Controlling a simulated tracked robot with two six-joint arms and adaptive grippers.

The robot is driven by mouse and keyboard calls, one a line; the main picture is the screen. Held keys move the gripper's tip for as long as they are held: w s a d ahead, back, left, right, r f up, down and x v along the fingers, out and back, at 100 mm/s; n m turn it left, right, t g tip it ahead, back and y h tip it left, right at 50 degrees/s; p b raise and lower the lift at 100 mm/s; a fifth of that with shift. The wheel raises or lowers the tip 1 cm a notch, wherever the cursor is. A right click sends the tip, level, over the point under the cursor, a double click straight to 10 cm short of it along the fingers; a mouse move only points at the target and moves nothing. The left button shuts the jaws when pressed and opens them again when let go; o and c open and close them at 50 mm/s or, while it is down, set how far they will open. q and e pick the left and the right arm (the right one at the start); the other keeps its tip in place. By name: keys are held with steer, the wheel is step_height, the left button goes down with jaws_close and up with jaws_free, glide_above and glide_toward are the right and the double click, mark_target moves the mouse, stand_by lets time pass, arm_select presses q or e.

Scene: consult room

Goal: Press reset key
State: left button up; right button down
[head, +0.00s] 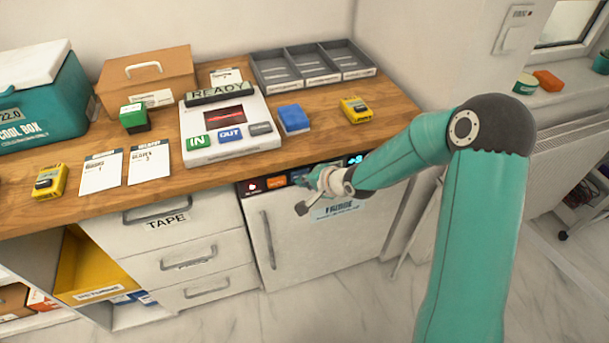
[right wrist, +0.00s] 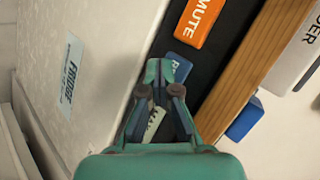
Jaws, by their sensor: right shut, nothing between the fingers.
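The fridge's dark control panel (head: 262,188) runs along the top of its white door, under the counter edge. An orange MUTE key (head: 276,182) is on it and also shows in the right wrist view (right wrist: 202,20). A blue key (right wrist: 179,63) sits beside it; its lettering is mostly hidden by my fingers. My right gripper (head: 313,181) is shut and empty, its fingertips (right wrist: 166,70) in front of the blue key. I cannot tell whether they touch it. My left gripper is out of view.
The wooden counter edge (right wrist: 240,70) runs close above the panel. On the counter stand a white device (head: 232,150) with a READY sign, a blue box (head: 293,118) and a yellow device (head: 355,109). The FRIDGE label (head: 338,209) is below the panel.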

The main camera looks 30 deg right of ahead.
stand_by(0.4)
steer(key=shift+s+a+b, duration=0.2)
steer(key=shift+s+b, duration=0.1)
steer(key=shift+s, duration=0.55)
steer(key=shift+s, duration=0.1)
steer(key=s, duration=0.2)
steer(key=s+a+b, duration=0.1)
steer(key=s, duration=0.1)
steer(key=shift+s+a, duration=0.1)
steer(key=shift+s, duration=0.25)
steer(key=shift+w, duration=0.1)
stand_by(0.4)
